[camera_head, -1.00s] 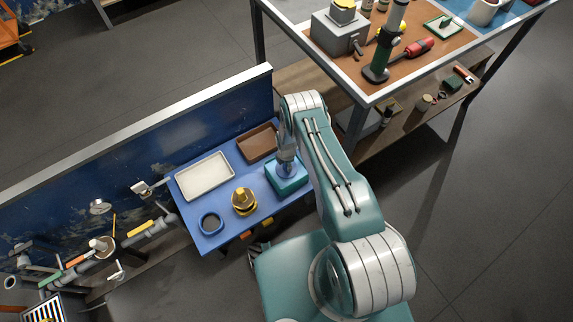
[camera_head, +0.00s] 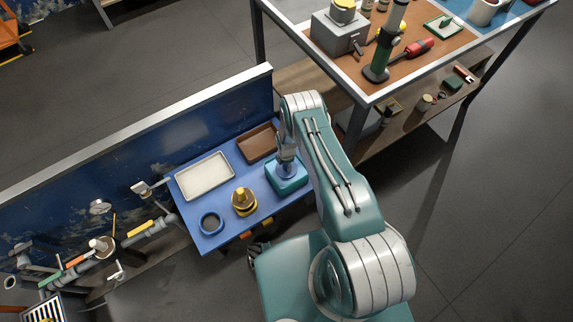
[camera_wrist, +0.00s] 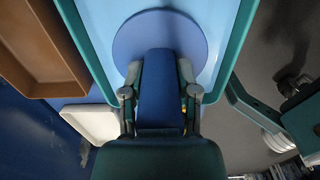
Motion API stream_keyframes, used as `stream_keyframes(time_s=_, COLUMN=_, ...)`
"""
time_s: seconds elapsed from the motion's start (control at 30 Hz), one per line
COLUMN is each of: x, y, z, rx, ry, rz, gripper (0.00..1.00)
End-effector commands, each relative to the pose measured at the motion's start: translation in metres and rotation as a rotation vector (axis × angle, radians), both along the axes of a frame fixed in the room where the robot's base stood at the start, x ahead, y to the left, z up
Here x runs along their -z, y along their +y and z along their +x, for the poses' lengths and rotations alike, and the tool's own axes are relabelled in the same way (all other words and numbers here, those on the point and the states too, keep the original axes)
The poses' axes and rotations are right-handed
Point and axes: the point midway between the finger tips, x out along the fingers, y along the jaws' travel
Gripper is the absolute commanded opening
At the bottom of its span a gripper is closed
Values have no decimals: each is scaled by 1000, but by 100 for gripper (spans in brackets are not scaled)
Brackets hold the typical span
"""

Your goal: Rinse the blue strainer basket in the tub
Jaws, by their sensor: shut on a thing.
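The blue strainer basket (camera_wrist: 130,40) shows in the wrist view as a round blue shape with a broad blue grip running back towards me. My gripper (camera_wrist: 160,92) is shut on that grip, one finger on each side. The round part is over or in the tub (camera_wrist: 228,60), which has a teal rim and a light blue inside. I cannot tell how deep the basket sits. In the head view, my gripper (camera_head: 286,152) points down into the teal tub (camera_head: 292,186), and a small part of the blue basket (camera_head: 287,171) shows below it.
On the blue table stand a white tray (camera_head: 206,177), a brown tray (camera_head: 257,143), a yellow and black object (camera_head: 244,202) and a blue ring-shaped dish (camera_head: 211,222). A blue wall panel (camera_head: 140,150) runs behind. A workbench (camera_head: 440,45) stands at the upper right.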

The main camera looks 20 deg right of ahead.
Motion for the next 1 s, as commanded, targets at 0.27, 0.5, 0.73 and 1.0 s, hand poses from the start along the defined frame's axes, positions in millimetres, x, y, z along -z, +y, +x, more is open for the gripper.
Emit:
stream_keyframes(time_s=0.27, x=0, y=0, z=0, rx=0, ry=-1, rz=0, gripper=0)
stream_keyframes(time_s=0.5, x=-14, y=0, z=2, rx=0, ry=-2, rz=0, gripper=0)
stream_keyframes(time_s=0.73, x=-37, y=0, z=1, rx=0, ry=-1, rz=0, gripper=0)
stream_keyframes(time_s=1.0, x=-65, y=0, z=2, rx=0, ry=-2, rz=0, gripper=0)
